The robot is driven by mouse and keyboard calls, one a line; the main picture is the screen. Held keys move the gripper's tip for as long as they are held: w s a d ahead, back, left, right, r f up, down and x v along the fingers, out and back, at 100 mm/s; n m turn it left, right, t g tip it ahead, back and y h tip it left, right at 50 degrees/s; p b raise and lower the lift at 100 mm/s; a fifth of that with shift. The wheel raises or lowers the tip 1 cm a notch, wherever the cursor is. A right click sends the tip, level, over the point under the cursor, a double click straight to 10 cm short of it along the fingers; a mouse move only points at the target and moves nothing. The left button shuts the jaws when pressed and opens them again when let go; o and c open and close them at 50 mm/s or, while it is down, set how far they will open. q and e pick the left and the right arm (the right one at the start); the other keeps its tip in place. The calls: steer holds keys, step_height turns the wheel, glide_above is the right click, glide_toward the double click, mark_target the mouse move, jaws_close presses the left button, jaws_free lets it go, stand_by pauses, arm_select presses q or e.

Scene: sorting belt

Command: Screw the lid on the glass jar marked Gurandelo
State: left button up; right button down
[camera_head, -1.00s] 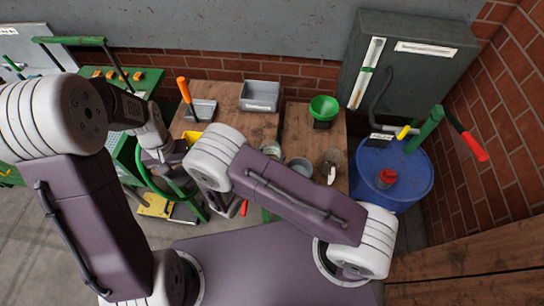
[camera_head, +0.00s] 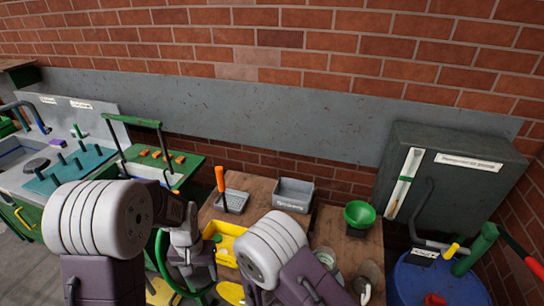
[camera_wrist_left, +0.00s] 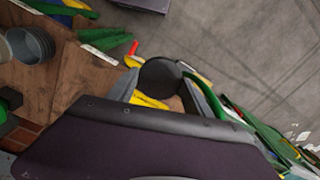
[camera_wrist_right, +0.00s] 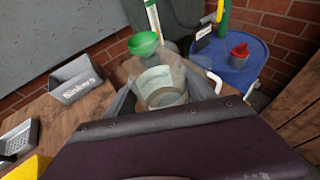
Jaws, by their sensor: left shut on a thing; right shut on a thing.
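In the left wrist view, my left gripper (camera_wrist_left: 160,92) is shut on a dark round disc (camera_wrist_left: 160,75) that looks like a lid. In the right wrist view, my right gripper (camera_wrist_right: 163,98) is shut on a glass jar (camera_wrist_right: 158,82), pale and see-through, seen from above between the fingers. I cannot read a name on the jar. In the head view, my left wrist shows at the lower left of the table, and my right arm hides its own gripper. The disc and the jar are apart, in different grippers.
The wooden table (camera_head: 262,190) bears a grey bin (camera_head: 293,195), a green funnel (camera_head: 360,214), a yellow bin (camera_head: 226,240) and an orange-handled tool (camera_head: 220,185). A blue drum (camera_head: 445,285) stands at the right. A grey cabinet (camera_head: 455,205) is behind it.

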arm_select(q)
steer(key=shift+f, duration=0.2)
arm_select(e)
steer(key=s+d, duration=0.2)
steer(key=shift+s+d+r, duration=0.1)
steer(key=shift+d+r, duration=0.1)
steer(key=shift+d, duration=0.2)
arm_select(q)
steer(key=shift+s, duration=0.1)
arm_select(e)
steer(key=shift+s+h, duration=0.1)
steer(key=shift+h, duration=0.2)
steer(key=shift+a, duration=0.1)
steer(key=s+a+r+n+t+y, duration=0.1)
steer(key=a+r+n+t+y, duration=0.2)
steer(key=a+r, duration=0.7)
steer(key=shift+s+a+n+y, duration=0.2)
steer(key=shift+s+n+y, duration=0.1)
steer(key=shift+n+y, duration=0.3)
